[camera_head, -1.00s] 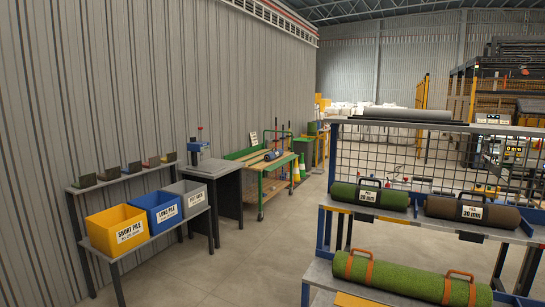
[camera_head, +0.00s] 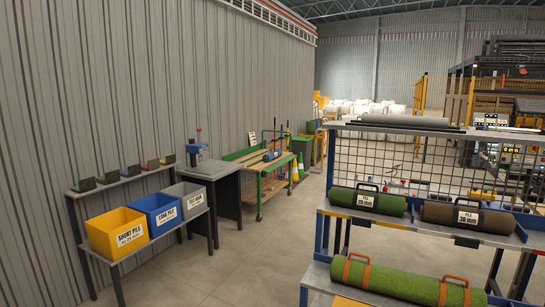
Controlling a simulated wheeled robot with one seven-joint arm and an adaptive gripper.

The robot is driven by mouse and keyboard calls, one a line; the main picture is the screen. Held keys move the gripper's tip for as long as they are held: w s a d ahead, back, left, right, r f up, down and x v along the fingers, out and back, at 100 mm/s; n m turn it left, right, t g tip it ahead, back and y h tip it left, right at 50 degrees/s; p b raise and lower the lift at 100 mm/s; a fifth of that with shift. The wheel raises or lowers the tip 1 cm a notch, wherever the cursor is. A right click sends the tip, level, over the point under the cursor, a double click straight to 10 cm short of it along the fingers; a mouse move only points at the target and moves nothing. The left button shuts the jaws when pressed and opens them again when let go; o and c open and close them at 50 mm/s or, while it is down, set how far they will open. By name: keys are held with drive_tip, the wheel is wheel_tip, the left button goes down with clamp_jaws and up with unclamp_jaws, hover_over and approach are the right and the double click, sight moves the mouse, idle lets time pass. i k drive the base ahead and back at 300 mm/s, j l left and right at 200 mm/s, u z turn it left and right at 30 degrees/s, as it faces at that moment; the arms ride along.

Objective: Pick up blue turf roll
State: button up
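A small blue roll (camera_head: 272,155) lies on top of the green-framed workbench (camera_head: 262,170), in the middle distance left of centre. It is small in the picture, and I cannot tell for sure that it is the blue turf roll. No other blue roll shows clearly. My gripper is not in view.
At the right, a blue rack (camera_head: 333,170) holds a dark green roll (camera_head: 367,200), a brown roll (camera_head: 471,217) and a long green roll with orange straps (camera_head: 400,281). Yellow (camera_head: 98,239), blue (camera_head: 150,222) and grey bins stand at the left. Open floor (camera_head: 255,265) lies between.

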sight(267, 158)
drive_tip(key=i+j+u, duration=0.2)
drive_tip(key=i+u, duration=0.2)
drive_tip(key=i, duration=0.4)
drive_tip(key=i+u, duration=0.35)
drive_tip(key=i, duration=0.45)
drive_tip(key=i+u, duration=0.3)
drive_tip(key=i, duration=1.35)
drive_tip(key=i+l+z, duration=0.2)
drive_tip(key=i+z, duration=0.65)
drive_tip(key=z, duration=0.15)
drive_tip(key=i+j+z, duration=0.15)
drive_tip(key=i+z, duration=0.8)
drive_tip(key=i, duration=1.55)
drive_tip(key=i+u, duration=0.3)
drive_tip(key=i, duration=2)
drive_tip(key=i+j+z, duration=0.1)
drive_tip(key=i, duration=0.4)
drive_tip(key=i+j+z, duration=0.15)
drive_tip(key=i, duration=0.3)
